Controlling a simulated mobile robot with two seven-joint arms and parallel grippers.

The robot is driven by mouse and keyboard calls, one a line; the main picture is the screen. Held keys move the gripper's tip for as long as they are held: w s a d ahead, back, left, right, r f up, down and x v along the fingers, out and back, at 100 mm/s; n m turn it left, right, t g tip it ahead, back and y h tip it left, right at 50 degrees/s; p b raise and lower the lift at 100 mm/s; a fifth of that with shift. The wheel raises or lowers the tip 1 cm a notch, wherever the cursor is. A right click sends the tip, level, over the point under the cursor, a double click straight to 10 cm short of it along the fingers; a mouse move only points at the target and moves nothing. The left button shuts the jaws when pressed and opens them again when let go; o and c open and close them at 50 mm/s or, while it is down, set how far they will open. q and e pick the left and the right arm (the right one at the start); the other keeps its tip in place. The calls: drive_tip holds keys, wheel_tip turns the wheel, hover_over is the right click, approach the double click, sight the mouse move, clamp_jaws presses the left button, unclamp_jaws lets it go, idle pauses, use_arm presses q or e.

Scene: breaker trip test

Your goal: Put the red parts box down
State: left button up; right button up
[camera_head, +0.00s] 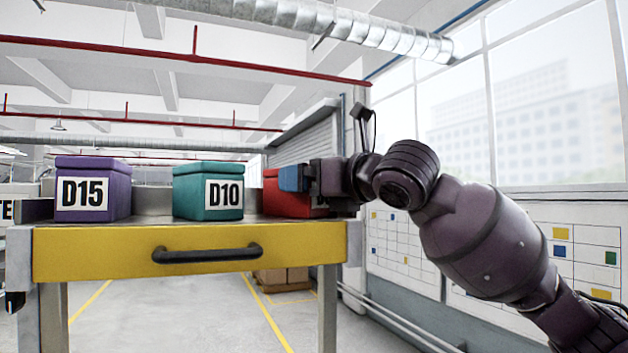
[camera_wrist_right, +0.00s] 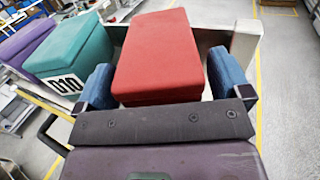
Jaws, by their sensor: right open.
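The red parts box (camera_head: 271,190) stands on the right end of the workbench top (camera_head: 150,222), partly hidden behind my right gripper in the head view. In the right wrist view the red parts box (camera_wrist_right: 158,48) lies between the two blue fingers. My right gripper (camera_head: 293,179) is open around the box, and its fingers (camera_wrist_right: 165,84) show one on each side, with a narrow gap visible at the right. The box looks level and resting on the bench. My left gripper is not in view.
A teal box marked D10 (camera_head: 208,192) and a purple box marked D15 (camera_head: 93,190) stand to the left on the bench. The bench has a yellow drawer front with a black handle (camera_head: 207,254). The bench's right edge is close to the red box.

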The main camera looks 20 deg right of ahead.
drive_tip(key=shift+r, duration=0.15)
drive_tip(key=shift+s+d, duration=0.15)
drive_tip(key=shift+s, duration=0.15)
use_arm(q)
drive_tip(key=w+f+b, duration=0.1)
drive_tip(key=b, duration=0.2)
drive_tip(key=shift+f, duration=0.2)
use_arm(e)
drive_tip(key=v, duration=1.1)
drive_tip(key=shift+s, duration=0.2)
drive_tip(key=shift+d, duration=0.1)
